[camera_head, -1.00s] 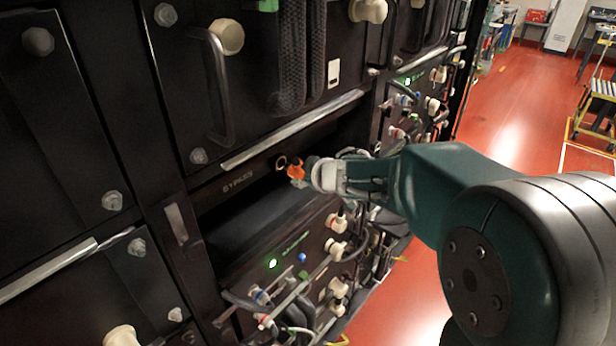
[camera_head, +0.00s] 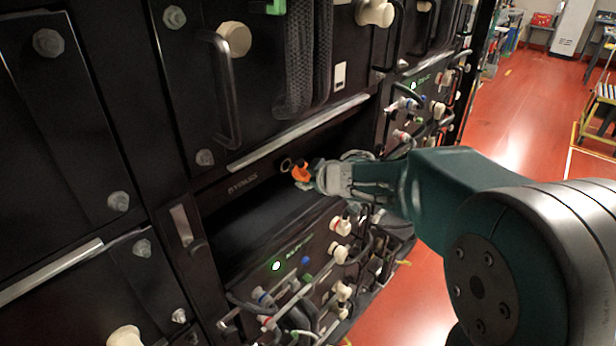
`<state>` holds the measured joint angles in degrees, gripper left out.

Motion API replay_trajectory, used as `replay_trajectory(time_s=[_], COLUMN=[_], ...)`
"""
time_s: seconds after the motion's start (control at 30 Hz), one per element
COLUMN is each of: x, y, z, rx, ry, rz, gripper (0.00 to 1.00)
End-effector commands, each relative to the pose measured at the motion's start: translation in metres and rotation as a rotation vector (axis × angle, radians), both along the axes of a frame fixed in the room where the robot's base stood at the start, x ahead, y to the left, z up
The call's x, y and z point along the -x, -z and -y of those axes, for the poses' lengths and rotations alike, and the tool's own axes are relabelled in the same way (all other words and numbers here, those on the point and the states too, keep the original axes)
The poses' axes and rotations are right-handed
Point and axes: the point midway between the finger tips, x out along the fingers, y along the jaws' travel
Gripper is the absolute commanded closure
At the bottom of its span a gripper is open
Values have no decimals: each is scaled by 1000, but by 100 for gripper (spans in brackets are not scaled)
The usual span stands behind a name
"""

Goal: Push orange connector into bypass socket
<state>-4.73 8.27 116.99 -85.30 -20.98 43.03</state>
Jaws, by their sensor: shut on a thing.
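The orange connector (camera_head: 301,172) is held at the tip of my gripper (camera_head: 316,178), which is shut on it. The gripper comes in from the right, in front of the dark rack. The bypass socket (camera_head: 286,164) shows as a small pale ring on the dark panel, just left of the connector, to the right of the "BYPASS" lettering (camera_head: 243,184). The connector looks close to the socket but apart from it. The gripper fingers are small and partly hidden by the connector and arm.
Below is a dark recess and a unit with a green light (camera_head: 276,266), white knobs (camera_head: 340,254) and cables. A metal rail (camera_head: 298,131) runs above the bypass panel. A black handle (camera_head: 226,95) stands out at upper left. Red floor (camera_head: 520,125) is open at right.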

Motion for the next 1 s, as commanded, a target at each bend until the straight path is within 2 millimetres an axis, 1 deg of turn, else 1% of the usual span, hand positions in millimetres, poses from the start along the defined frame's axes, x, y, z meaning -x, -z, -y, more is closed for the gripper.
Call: replay_trajectory(time_s=[0.57,1.0], x=[0,-7], y=[0,-1], z=[-1,-7], rx=[-1,0], ry=[0,-1], rz=[1,1], gripper=[100,100])
